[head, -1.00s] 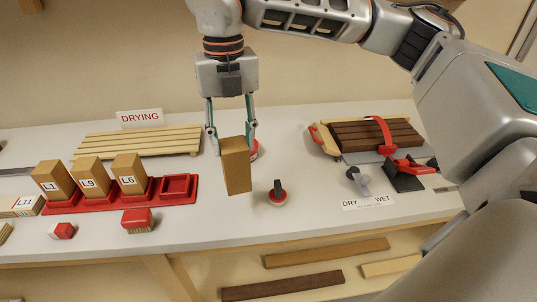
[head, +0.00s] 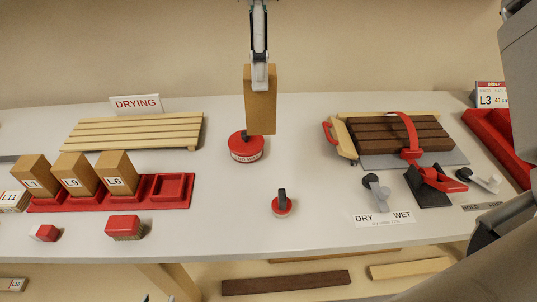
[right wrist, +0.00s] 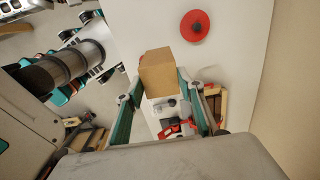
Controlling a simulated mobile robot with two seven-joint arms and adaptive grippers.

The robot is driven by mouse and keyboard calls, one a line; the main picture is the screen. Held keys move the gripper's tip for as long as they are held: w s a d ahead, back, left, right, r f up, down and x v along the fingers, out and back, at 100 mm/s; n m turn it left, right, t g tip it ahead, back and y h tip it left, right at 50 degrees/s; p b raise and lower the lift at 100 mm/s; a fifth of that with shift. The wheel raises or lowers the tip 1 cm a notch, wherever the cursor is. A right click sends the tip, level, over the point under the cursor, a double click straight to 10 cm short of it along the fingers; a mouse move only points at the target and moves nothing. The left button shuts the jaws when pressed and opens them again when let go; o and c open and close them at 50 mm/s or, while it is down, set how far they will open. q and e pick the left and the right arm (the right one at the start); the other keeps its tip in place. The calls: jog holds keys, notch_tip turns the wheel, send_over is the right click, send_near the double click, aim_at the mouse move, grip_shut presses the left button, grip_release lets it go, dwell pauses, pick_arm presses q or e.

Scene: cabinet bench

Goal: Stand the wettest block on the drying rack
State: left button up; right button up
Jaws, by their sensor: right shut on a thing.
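My right gripper (head: 259,82) is shut on a plain tan block (head: 260,112), held upright in the air in front of the red round labelled thing. In the right wrist view the block (right wrist: 158,74) sits between the fingers. No label shows on its visible faces. Only slivers at the bottom edge may be my left gripper (head: 158,298).
A red round labelled thing (head: 245,148) and a dark-handled red knob (head: 282,204) are on the bench. A dark slatted stack (head: 385,135) with a red strap and a DRY/WET lever (head: 375,190) stand at the right.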

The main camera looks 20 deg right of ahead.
notch_tip(320, 180, down, 20)
jog(key=shift+r+b, duration=0.15)
jog(key=shift+b, duration=0.3)
jog(key=shift+f, duration=0.25)
jog(key=o, duration=1.1)
jog(key=shift+r, duration=0.15)
